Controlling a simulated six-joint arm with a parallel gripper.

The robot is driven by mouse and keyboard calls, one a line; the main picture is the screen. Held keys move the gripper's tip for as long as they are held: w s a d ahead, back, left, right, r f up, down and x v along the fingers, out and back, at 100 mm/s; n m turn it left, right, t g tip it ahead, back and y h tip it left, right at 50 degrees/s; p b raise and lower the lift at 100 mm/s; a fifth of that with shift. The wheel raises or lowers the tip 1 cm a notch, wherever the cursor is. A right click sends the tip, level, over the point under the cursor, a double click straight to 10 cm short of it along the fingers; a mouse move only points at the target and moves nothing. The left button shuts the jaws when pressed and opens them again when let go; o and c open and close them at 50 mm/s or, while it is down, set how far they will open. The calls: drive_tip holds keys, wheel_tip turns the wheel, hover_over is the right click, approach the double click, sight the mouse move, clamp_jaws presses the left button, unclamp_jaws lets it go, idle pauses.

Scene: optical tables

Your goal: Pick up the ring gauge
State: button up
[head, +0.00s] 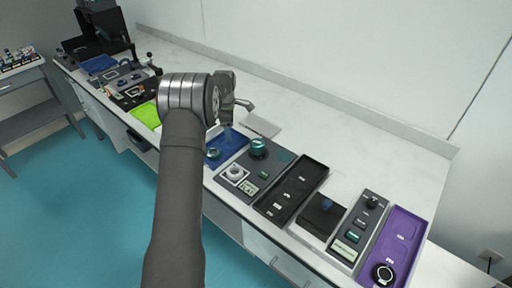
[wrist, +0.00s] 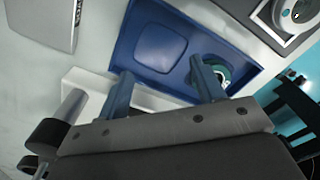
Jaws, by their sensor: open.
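A dark round ring with a teal inside, which looks like the ring gauge (head: 214,153), lies at the near end of a blue tray (head: 236,142). In the wrist view this ring (wrist: 222,72) sits at the right of the blue tray (wrist: 190,22), partly hidden behind my right finger. My gripper (head: 228,136) is over the tray. In the wrist view my gripper (wrist: 166,84) is open, its two blue fingers apart, with nothing held between them. The left finger is over the tray's edge. I cannot tell the fingertips' exact height.
Beside the tray is a grey panel (head: 274,178) with a teal knob and a silver ring on a white square. A black tray (head: 305,177) and a purple tray (head: 407,235) with a black ring lie further right. A light flat plate (head: 262,124) lies behind.

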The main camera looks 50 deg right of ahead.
idle(0.4)
drive_tip(key=shift+o, duration=1.3)
